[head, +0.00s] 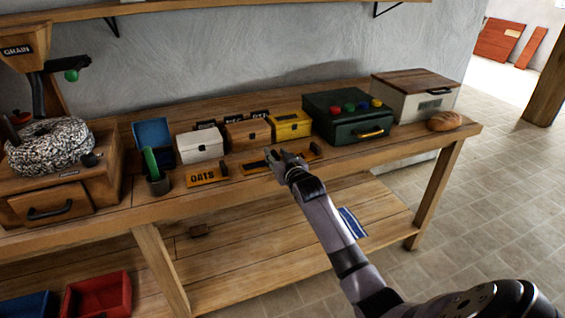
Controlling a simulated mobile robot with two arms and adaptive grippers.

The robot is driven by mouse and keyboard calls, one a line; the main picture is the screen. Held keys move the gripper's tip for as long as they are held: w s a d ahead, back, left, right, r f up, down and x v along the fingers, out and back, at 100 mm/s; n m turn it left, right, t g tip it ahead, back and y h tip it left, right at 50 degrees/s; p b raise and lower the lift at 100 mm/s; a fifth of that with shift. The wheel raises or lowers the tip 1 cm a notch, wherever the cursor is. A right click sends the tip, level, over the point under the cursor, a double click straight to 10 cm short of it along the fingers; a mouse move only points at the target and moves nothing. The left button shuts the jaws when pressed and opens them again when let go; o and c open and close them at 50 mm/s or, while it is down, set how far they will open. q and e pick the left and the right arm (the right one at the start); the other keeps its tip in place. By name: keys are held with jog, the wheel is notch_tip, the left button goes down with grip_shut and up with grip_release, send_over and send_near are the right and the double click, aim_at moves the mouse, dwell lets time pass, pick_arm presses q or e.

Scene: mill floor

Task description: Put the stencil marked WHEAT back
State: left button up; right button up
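A yellow stencil marked OATS (207,175) leans at the front of the bench. A second yellow stencil (252,167) stands to its right, its marking partly covered by my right gripper (279,156). A third yellow piece (315,150) shows just right of the gripper, its marking unreadable. I cannot read WHEAT on any of them. My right gripper is over the front of the bench, close to the second and third pieces. Whether it touches or holds one, and whether its fingers are open, I cannot tell. My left gripper is out of view.
White (200,145), brown (246,133) and yellow (289,125) boxes stand behind the stencils, with small dark labels behind them. A green box with coloured knobs (346,128), a wood-lidded box (411,105) and bread (444,121) stand right. A grain mill (75,170) stands left.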

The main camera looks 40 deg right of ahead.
jog(key=v, duration=1.2)
jog(key=s+a+f+n+g+y, duration=0.1)
jog(key=s+a+f+g, duration=0.2)
jog(key=f, duration=0.9)
jog(key=s+a+f+g+y, duration=0.15)
jog(key=s+f, duration=0.35)
jog(key=f, duration=0.8)
jog(key=s+a+f+n+g, duration=0.1)
jog(key=s+a+f+g, duration=0.2)
jog(key=f, duration=0.9)
jog(key=s+a+f+n+g+y, duration=0.1)
jog(key=s+a+f+g, duration=0.15)
jog(key=s+f, duration=0.65)
jog(key=s+a+f+n+g, duration=0.1)
jog(key=s+a+f, duration=0.3)
jog(key=s+f, duration=0.45)
jog(key=s+a+f+g+p, duration=0.1)
jog(key=s+a+g, duration=0.1)
jog(key=s, duration=0.9)
jog(key=s+a+f+n+g+p, duration=0.1)
jog(key=s+a+g+p, duration=0.1)
jog(key=s, duration=0.9)
jog(key=shift+f, duration=0.35)
jog(key=shift+a+y, duration=0.1)
jog(key=shift+y, duration=0.15)
